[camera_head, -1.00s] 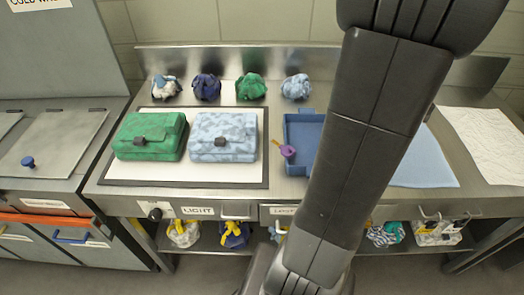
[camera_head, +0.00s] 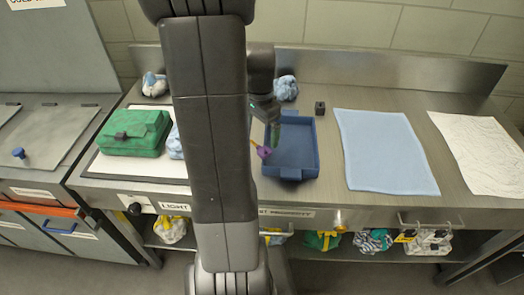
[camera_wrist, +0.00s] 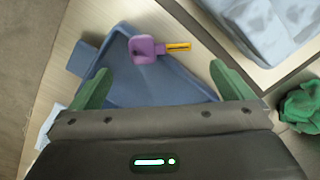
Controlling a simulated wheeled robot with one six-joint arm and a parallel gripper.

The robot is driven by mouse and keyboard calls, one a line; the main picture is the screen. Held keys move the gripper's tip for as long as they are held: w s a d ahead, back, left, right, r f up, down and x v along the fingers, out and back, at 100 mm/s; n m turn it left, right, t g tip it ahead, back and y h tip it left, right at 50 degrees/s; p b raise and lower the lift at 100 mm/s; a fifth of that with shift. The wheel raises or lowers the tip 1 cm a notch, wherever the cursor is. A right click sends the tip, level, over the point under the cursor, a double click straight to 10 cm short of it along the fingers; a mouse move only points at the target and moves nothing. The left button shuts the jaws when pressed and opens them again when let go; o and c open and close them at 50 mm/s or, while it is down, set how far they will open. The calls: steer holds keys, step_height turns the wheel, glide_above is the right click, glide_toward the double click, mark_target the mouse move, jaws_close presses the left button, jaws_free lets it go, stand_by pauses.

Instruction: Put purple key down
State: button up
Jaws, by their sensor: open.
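The purple key (camera_head: 264,152) has a purple head and a yellow-orange shaft. It lies at the left wall of the blue tray (camera_head: 304,172), its shaft sticking out past the rim to the left. In the wrist view the key (camera_wrist: 148,49) shows beyond the fingertips, over the edge of the tray (camera_wrist: 84,56). My gripper (camera_wrist: 158,82) is open, with green fingers spread wide and nothing between them. In the head view my gripper (camera_head: 276,128) hangs above the left part of the tray, partly hidden by my arm.
A small dark block (camera_head: 320,108) stands behind the tray. A light blue cloth (camera_head: 385,150) and white sheet (camera_head: 482,150) lie at right.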

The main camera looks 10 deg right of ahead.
mark_target(260, 147)
steer(key=shift+a+f+p, duration=0.1)
steer(key=shift+f+p, duration=0.25)
steer(key=shift+f, duration=2.35)
steer(key=shift+c, duration=0.4)
steer(key=c, duration=1)
steer(key=shift+r, duration=0.15)
